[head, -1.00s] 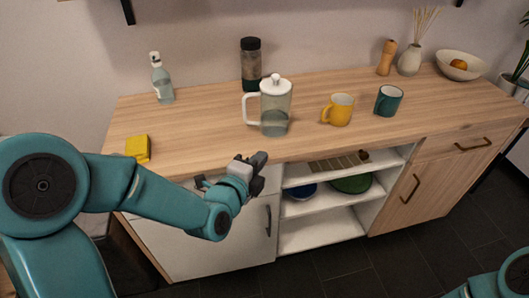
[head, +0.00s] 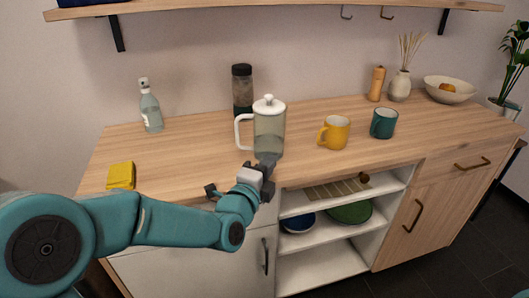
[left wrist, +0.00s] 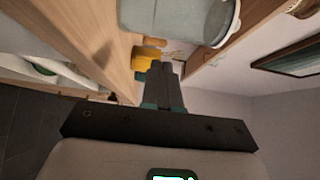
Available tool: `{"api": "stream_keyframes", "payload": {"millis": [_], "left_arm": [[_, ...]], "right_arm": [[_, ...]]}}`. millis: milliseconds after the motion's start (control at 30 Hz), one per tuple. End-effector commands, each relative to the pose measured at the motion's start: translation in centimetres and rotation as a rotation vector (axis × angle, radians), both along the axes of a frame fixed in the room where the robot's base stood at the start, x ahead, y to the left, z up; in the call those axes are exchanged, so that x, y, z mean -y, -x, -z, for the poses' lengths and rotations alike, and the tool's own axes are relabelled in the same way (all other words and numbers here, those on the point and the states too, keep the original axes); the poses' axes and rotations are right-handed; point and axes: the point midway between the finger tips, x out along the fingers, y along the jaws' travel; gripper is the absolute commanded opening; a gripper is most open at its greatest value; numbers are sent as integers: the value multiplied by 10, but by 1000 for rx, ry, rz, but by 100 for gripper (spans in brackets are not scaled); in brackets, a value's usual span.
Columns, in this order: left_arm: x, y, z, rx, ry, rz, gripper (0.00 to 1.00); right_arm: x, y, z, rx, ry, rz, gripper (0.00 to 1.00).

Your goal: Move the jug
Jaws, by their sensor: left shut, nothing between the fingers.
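The jug (head: 269,132) is a clear, greyish vessel with a white lid and a white handle on its left side. It stands upright on the wooden counter (head: 190,165) near its front edge. My left gripper (head: 266,164) is shut and empty, its tips in front of the jug's base in the head view. In the left wrist view the shut fingers (left wrist: 164,74) point past the jug (left wrist: 172,15), which fills the top middle, cut off by the frame. I cannot tell whether the fingers touch it. My right gripper is out of view.
A yellow mug (head: 334,133) and a teal mug (head: 384,123) stand right of the jug. A dark-lidded jar (head: 242,90) is behind it. A bottle (head: 151,110) and yellow sponge (head: 121,175) are at left. The counter between the sponge and jug is clear.

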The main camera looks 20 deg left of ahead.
Motion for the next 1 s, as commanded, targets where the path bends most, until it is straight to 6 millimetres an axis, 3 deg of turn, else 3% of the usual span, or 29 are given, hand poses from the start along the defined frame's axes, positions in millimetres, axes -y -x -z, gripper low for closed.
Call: {"api": "stream_keyframes", "payload": {"millis": [100,300,800,1000], "left_arm": [[2,-23,0,0,0,0,0],[-19,-43,0,0,0,-1,0],[-24,-50,1,-1,1,0,0],[-31,-57,3,1,-1,-1,0]], "right_arm": [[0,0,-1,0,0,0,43],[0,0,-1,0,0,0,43],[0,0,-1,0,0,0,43],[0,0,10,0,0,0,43]]}}
